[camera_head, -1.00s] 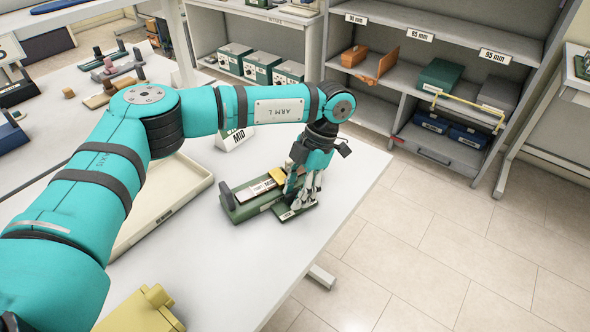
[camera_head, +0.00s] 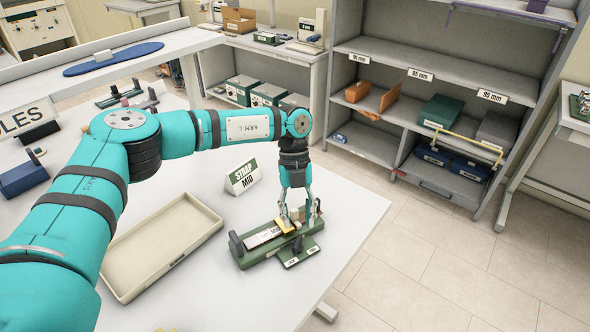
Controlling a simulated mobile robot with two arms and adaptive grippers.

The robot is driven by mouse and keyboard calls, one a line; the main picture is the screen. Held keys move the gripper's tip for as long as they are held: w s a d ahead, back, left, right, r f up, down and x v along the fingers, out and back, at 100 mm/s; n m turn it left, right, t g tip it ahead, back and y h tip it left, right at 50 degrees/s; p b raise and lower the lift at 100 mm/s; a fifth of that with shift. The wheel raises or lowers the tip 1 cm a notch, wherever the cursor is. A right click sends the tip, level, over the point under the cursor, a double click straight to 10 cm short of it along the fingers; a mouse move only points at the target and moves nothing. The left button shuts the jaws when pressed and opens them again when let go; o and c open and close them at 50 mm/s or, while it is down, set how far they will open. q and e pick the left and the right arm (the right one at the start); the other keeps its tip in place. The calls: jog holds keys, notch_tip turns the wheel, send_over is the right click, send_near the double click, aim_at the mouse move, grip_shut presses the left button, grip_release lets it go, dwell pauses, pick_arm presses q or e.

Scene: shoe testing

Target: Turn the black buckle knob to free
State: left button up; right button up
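A green fixture (camera_head: 262,258) lies on the white table near its right edge. It carries a pale strip, a yellow piece (camera_head: 285,226) and a black upright post at its left end. A small green plate (camera_head: 301,258) with two white labels, too small to read, is at its front right. A black knob (camera_head: 298,244) stands on this plate. My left gripper (camera_head: 299,223) points down above and behind the knob, with its fingers spread and nothing visible between them. The fingers partly cover the fixture's back.
An empty beige tray (camera_head: 165,247) lies left of the fixture. A sign reading "STRAP MID" (camera_head: 243,176) stands behind it. Grey shelves (camera_head: 440,75) with boxes stand beyond the table. The table in front of the fixture is clear.

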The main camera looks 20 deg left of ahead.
pick_arm(q)
jog(key=b+v, duration=0.2)
jog(key=v, duration=0.9)
jog(key=shift+r, duration=0.1)
